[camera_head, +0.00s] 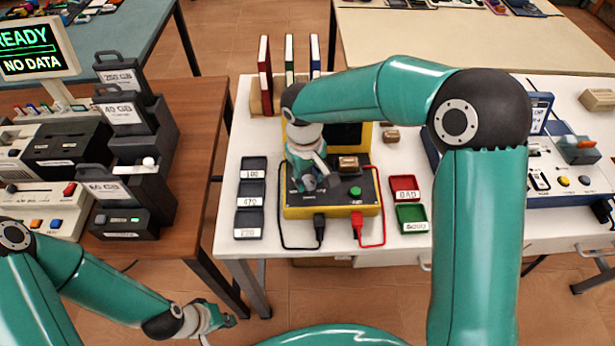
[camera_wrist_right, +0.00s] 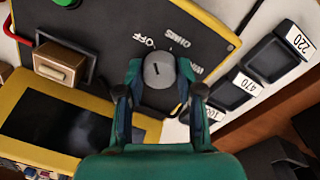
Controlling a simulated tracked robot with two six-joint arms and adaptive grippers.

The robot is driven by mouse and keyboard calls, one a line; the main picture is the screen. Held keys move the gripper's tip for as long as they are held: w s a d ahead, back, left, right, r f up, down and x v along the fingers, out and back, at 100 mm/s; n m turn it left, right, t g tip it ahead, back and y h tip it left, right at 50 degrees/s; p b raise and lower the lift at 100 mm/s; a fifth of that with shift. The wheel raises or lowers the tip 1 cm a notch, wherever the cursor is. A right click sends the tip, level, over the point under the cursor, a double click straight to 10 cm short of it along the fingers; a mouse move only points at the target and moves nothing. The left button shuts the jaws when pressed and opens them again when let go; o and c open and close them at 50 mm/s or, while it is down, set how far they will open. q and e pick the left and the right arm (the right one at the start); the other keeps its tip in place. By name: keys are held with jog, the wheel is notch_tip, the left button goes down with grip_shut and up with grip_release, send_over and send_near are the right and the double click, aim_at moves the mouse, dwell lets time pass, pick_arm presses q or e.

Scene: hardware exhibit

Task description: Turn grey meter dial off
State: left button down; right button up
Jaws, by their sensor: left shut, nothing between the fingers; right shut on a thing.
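The yellow-framed meter (camera_head: 300,211) stands on the white table, with a dark panel and a dark screen. Its grey dial (camera_wrist_right: 159,70) is round with a short dark mark on top; the labels OFF (camera_wrist_right: 150,40) and OHMS (camera_wrist_right: 179,40) are beside it, and a third label is partly hidden. I cannot tell exactly which label the mark points to. My right gripper (camera_wrist_right: 160,88) is shut on the dial, one finger on each side; in the head view the gripper (camera_head: 317,182) hides the dial. My left gripper (camera_head: 222,320) is shut and empty, low in front of the tables.
A black lead and a red lead (camera_head: 358,222) plug into the meter's front. Dark labelled trays (camera_head: 249,196) lie left of it; red (camera_head: 404,187) and green (camera_head: 411,217) trays lie right. A green button (camera_head: 355,191) and a small wooden-topped block (camera_wrist_right: 60,65) sit on the panel.

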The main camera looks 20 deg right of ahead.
aim_at(305, 181)
jog(key=shift+w+r+n, duration=0.1)
jog(key=shift+n, duration=0.3)
jog(key=o, duration=1.2)
jog(key=shift+c, duration=0.2)
notch_tip(305, 181, up, 12)
jog(key=shift+a, duration=0.35)
jog(key=shift+f, duration=0.2)
